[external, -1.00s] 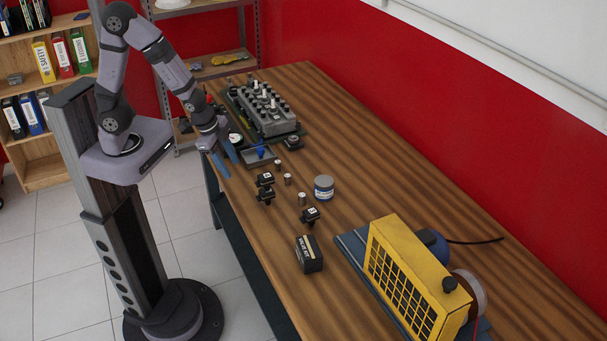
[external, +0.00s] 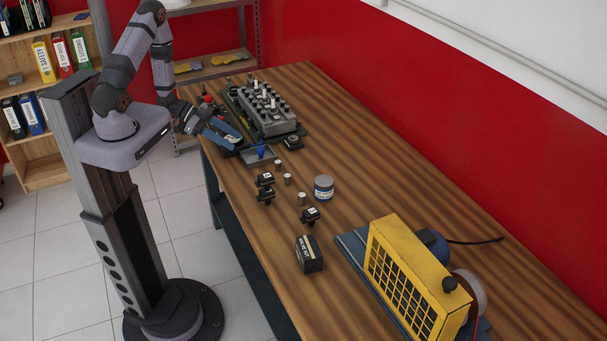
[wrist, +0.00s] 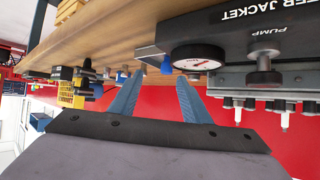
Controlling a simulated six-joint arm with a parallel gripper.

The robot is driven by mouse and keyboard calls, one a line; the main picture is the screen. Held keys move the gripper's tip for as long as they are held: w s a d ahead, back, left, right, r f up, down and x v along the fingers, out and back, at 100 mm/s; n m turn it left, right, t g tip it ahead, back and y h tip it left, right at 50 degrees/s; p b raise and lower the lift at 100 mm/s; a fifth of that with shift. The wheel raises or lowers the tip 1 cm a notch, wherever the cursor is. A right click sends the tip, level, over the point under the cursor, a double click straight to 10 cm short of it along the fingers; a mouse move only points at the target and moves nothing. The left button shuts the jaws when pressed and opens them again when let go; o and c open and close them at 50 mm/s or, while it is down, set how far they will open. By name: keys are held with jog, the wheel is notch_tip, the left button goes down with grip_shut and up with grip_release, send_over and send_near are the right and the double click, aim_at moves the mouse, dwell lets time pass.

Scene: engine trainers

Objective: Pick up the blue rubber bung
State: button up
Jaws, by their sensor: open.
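The blue rubber bung (external: 260,151) stands on a small grey tray (external: 251,158) near the left edge of the table. The bung also shows in the wrist view (wrist: 167,66), beyond my fingers, partly against the tray's edge (wrist: 147,53). My gripper (external: 231,136) is open and empty, its blue fingers pointing right toward the tray, just left of the bung in the external view. In the wrist view, which is upside down, the bung appears roughly between the fingertips (wrist: 157,78) but apart from them.
The grey engine trainer (external: 268,112) stands right behind the tray, with a round gauge (wrist: 199,55) close by the bung. Small black parts (external: 265,181), metal cylinders (external: 302,198), a tin (external: 324,188) and a black box (external: 309,254) stand nearer. Bare wood lies right of the tin.

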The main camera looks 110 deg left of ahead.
jog(key=shift+s+n+t+b, duration=0.35)
jog(key=shift+s+t, duration=0.25)
jog(key=shift+s, duration=0.45)
jog(key=shift+s+r+t+y, duration=0.4)
jog(key=shift+s+t, duration=0.1)
jog(key=shift+s, duration=0.1)
jog(key=p, duration=0.2)
send_near(259, 148)
jog(key=shift+w+d+f, duration=0.1)
jog(key=shift+w, duration=0.4)
jog(key=shift+w+d+f, duration=0.1)
jog(key=shift+w+d, duration=0.05)
jog(key=shift+w, duration=0.3)
jog(key=shift+w+a+f, duration=0.15)
jog(key=shift+w+f, duration=0.05)
jog(key=shift+w, duration=0.1)
jog(key=shift+w+a+p, duration=0.1)
jog(key=shift+w+p, duration=0.4)
jog(key=p+x, duration=0.1)
jog(key=x, duration=0.2)
jog(key=shift+a+p, duration=0.2)
jog(key=shift+p, duration=0.15)
jog(key=shift+w+a+f, duration=0.15)
jog(key=shift+w+f, duration=0.2)
jog(key=shift+w, duration=0.2)
